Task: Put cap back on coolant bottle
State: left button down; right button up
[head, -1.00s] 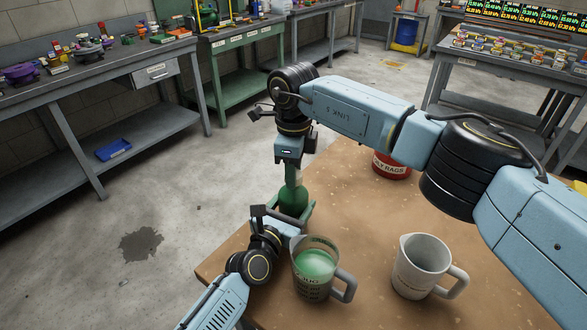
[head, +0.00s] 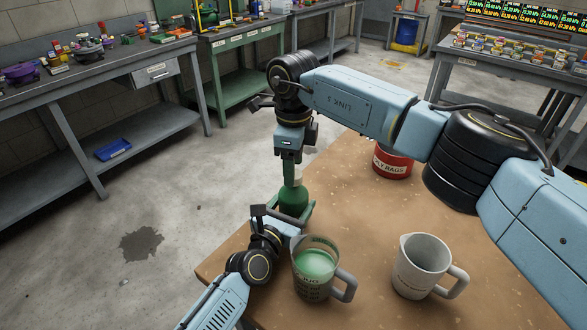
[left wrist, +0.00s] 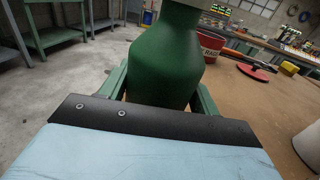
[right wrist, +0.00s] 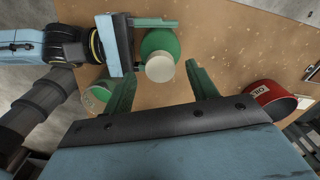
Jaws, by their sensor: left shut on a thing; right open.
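The green coolant bottle (head: 292,200) stands upright at the table's left edge. My left gripper (head: 284,214) is shut on its body; in the left wrist view the bottle (left wrist: 165,65) fills the space between the fingers. A pale round cap (right wrist: 160,69) covers the bottle's top in the right wrist view; whether it is screwed tight cannot be told. My right gripper (head: 290,176) points down just above the bottle. Its fingers are open, one to each side of the cap in the right wrist view, and hold nothing.
A clear measuring jug (head: 313,278) with green liquid stands close to my left gripper. An empty grey jug (head: 420,268) stands to its right. A red rag can (head: 393,166) stands behind. The brown table (head: 350,215) is clear between them.

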notch_tip(320, 180, up, 10)
dwell(0.3)
jog(key=shift+r, duration=0.1)
pick_arm(q)
jog(key=shift+c, duration=1.4)
grip_release()
jog(key=shift+s, duration=0.1)
jog(key=p+v, duration=0.1)
jog(key=v, duration=1.2)
jog(key=shift+s+a, duration=0.1)
pick_arm(e)
jog(key=shift+r, duration=0.55)
